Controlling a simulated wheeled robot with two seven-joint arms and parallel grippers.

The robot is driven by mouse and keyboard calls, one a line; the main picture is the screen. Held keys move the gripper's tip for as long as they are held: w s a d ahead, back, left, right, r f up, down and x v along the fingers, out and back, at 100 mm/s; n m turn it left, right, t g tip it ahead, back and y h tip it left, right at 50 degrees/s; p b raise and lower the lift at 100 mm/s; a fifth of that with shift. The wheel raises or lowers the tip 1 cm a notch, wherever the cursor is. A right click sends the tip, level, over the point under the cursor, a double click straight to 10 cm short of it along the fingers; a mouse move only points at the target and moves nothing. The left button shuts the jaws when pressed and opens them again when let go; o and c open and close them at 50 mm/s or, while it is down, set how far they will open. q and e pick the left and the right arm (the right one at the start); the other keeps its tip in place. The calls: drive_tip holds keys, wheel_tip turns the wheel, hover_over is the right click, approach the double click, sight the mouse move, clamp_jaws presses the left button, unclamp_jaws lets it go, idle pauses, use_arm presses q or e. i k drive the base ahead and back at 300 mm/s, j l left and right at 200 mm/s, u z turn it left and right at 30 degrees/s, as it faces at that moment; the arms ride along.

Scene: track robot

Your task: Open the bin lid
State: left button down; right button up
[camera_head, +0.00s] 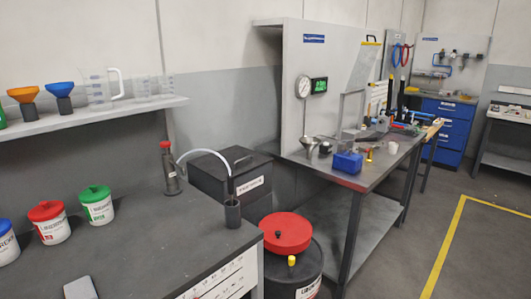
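A dark grey bin (212,183) with a white label stands against the wall behind the near bench. Its flat lid (232,165) looks shut and has a small handle (243,160) on top. A black drum (293,281) with a white label stands on the floor to the right of the near bench. A red round lid (287,231) with a dark knob shows at its top, and a yellow cap (292,260) sits at its front. I cannot tell which of the two containers the task means. Neither of my grippers is in view.
The near bench (135,240) holds lidded tubs (97,204), a grey cylinder (171,168) and a dark cup (233,213) with a curved white tube. A cluttered workbench (375,178) stands right of the drum. Open floor with a yellow line (445,245) lies further right.

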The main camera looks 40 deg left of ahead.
sight(230, 157)
drive_tip(key=i+l+u, duration=0.1)
drive_tip(key=i+u, duration=0.35)
drive_tip(key=i+l+u, duration=0.2)
drive_tip(key=u, duration=0.25)
drive_tip(key=i+l+u, duration=0.7)
drive_tip(key=l+u, duration=0.2)
drive_tip(key=j, duration=0.05)
